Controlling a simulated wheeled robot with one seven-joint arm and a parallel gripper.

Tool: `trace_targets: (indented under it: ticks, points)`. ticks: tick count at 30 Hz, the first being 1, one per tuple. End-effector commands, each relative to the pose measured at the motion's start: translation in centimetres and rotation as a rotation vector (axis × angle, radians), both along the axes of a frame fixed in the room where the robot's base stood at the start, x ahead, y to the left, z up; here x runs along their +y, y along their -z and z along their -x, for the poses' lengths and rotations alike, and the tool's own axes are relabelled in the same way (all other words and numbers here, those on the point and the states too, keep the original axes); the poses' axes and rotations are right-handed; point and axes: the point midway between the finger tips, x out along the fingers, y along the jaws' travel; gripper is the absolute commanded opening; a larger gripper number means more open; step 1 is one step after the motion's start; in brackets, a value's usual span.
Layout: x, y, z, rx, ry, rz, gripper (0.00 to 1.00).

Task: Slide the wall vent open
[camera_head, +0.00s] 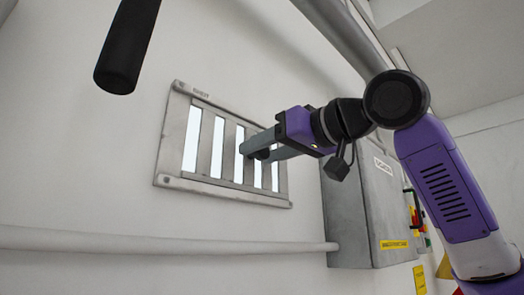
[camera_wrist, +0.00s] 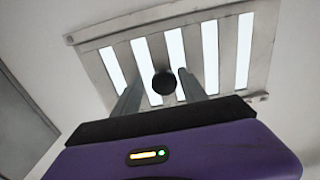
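The wall vent (camera_head: 172,150) is a grey metal frame with upright slats and bright white strips between them. It also shows in the wrist view (camera_wrist: 93,62), tilted. A round dark knob (camera_wrist: 164,84) stands out from the vent's slatted middle. My gripper (camera_head: 250,150) is at the right half of the vent, its fingers pointing at the slats. In the wrist view my gripper (camera_wrist: 160,84) is open, with one finger on each side of the knob and a visible gap to each. The head view shows the knob (camera_head: 262,154) only partly, behind a finger.
A grey electrical box (camera_head: 350,220) with yellow labels is on the wall right of the vent. A pipe (camera_head: 150,240) runs along the wall below the vent. A dark cylinder (camera_head: 125,50) hangs in the upper left foreground.

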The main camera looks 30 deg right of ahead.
Motion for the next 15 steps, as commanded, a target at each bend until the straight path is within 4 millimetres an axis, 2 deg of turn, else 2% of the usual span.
trace_targets:
  ticks: [8, 15]
  points:
    - [0.0, 0.1, 0.5, -0.001, -0.002, 0.002, 0.51]
    - [-1.1, 0.4, 3.9, -0.002, -0.002, 0.002, 0.51]
